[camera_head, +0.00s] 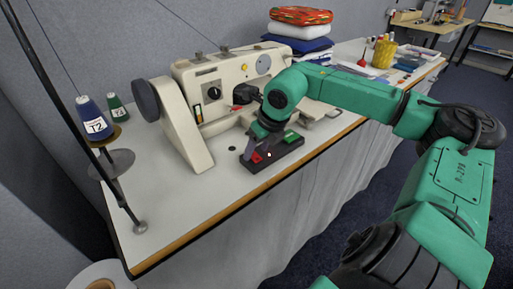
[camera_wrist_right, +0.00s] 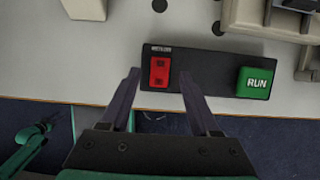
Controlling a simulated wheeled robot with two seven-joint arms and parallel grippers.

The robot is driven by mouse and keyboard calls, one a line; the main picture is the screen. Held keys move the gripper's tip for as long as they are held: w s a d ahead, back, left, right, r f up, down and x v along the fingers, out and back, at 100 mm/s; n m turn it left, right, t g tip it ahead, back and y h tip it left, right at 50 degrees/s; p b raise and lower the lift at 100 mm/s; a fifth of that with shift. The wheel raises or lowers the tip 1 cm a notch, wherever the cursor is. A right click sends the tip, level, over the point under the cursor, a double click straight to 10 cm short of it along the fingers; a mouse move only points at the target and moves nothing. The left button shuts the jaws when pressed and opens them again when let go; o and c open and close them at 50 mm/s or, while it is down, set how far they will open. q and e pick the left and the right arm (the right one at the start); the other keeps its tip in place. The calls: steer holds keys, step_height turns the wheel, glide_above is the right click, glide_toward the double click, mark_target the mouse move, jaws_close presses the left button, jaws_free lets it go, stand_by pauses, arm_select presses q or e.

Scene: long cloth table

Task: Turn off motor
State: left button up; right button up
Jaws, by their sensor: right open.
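A black switch box (camera_wrist_right: 212,68) lies near the front edge of the table; it also shows in the head view (camera_head: 284,151). At its left end is a red switch (camera_wrist_right: 159,71), partly seen in the head view (camera_head: 257,157). At its right end is a green button marked RUN (camera_wrist_right: 256,83), also seen in the head view (camera_head: 292,136). My right gripper (camera_wrist_right: 160,76) is open, with its fingertips on either side of the red switch in the wrist view. Contact cannot be told. The sewing machine (camera_head: 188,130) stands behind the box. My left gripper does not show.
Thread spools (camera_head: 95,119) stand on a rack at the left. Folded cloths (camera_head: 298,45) are stacked behind the machine. A yellow cup (camera_head: 383,53) and small items lie farther right. The tabletop (camera_head: 165,205) left of the box is clear.

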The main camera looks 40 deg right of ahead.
steer(key=shift+w+f, duration=0.15)
steer(key=shift+f, duration=0.4)
steer(key=shift+c, duration=0.3)
jaws_close()
